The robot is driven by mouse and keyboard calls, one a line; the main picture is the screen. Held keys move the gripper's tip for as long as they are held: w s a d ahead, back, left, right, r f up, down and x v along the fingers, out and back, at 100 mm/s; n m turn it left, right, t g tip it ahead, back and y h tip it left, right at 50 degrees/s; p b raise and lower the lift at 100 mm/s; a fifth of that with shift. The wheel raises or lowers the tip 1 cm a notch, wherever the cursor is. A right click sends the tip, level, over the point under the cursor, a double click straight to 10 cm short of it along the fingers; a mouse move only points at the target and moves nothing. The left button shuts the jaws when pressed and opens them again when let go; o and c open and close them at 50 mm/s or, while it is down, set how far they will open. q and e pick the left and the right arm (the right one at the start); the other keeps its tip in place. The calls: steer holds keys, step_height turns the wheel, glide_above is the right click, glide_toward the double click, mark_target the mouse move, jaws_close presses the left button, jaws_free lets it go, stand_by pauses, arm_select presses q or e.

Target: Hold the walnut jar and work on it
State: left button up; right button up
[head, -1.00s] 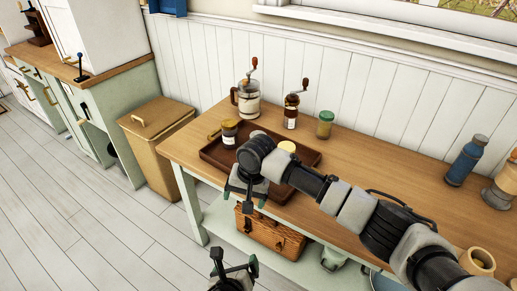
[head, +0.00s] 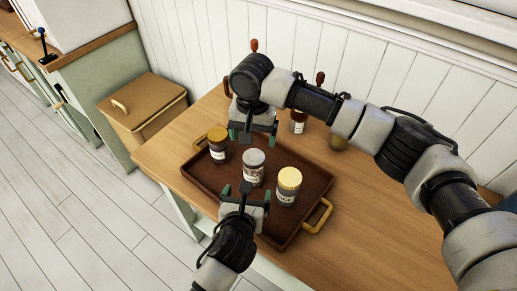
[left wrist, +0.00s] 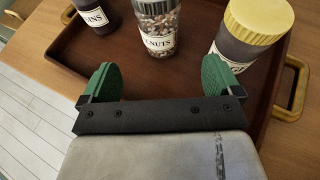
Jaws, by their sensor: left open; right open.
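The walnut jar (head: 252,174) appears to be the middle one on the brown tray (head: 201,176). It has a grey lid and stands upright. In the left wrist view the jar (left wrist: 156,20) is clear, full of nuts, with a label ending in "NUTS"; its top is cut off. My left gripper (head: 246,190) is open and empty in front of this jar. In the left wrist view its green fingertips (left wrist: 160,70) point towards the jar, apart from it. My right gripper (head: 253,130) is open and empty, pointing down above and behind the jar.
A jar with an orange-brown lid (head: 218,150) stands left of the walnut jar, and a yellow-lidded jar (head: 287,188) stands right. The tray has a brass handle (head: 319,217) at its right. My right arm hides part of the table's back. The table (head: 365,220) is clear at right.

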mark_target(252, 177)
arm_select(q)
steer(key=shift+w+d, duration=0.1)
steer(key=shift+w, duration=0.15)
arm_select(e)
steer(key=shift+w, duration=0.3)
arm_select(q)
steer(key=shift+s+r, duration=0.3)
steer(key=shift+s, duration=0.3)
arm_select(e)
steer(key=shift+s+a+r, duration=0.1)
steer(key=shift+s+r, duration=0.35)
steer(key=shift+s, duration=0.25)
arm_select(q)
steer(key=shift+w+f, duration=0.15)
steer(key=shift+w, duration=0.15)
arm_select(e)
steer(key=shift+w+f, duration=0.1)
arm_select(q)
steer(key=x, duration=1)
steer(key=shift+w, duration=0.25)
arm_select(e)
steer(key=shift+w, duration=0.1)
